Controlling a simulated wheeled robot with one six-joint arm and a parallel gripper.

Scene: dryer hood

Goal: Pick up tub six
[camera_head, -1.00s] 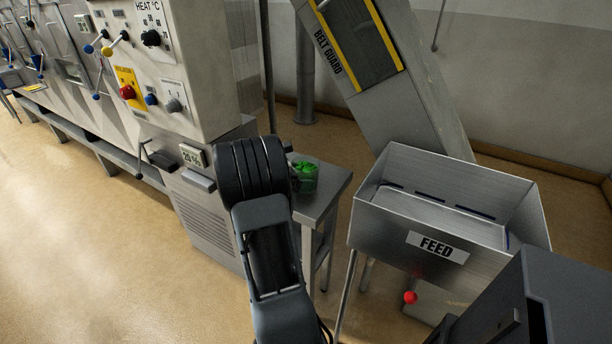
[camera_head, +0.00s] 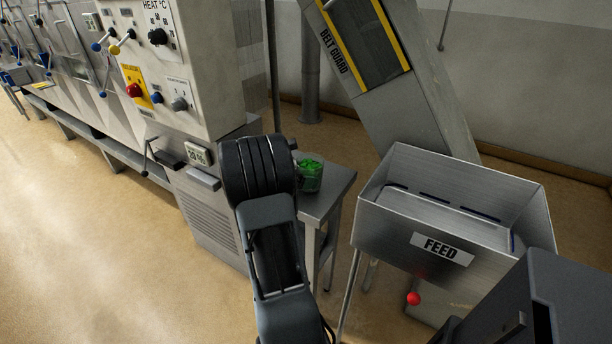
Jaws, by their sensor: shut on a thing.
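A small clear tub (camera_head: 312,178) with green contents is at the small steel side table, right beside the dark end of my arm. No number is readable on it, so I cannot tell from a label that it is tub six. My gripper (camera_head: 297,172) is mostly hidden behind my black wrist; only a dark edge shows against the tub's left side. It is shut on the tub. The tub's left part is hidden, and I cannot tell whether its base touches the table.
The steel side table (camera_head: 338,182) stands against the machine's control panel (camera_head: 165,60), with knobs and a crank handle. A FEED hopper (camera_head: 395,232) stands at right, below the sloping belt guard (camera_head: 400,110). A red ball knob (camera_head: 414,298) sits under it. Open floor lies left.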

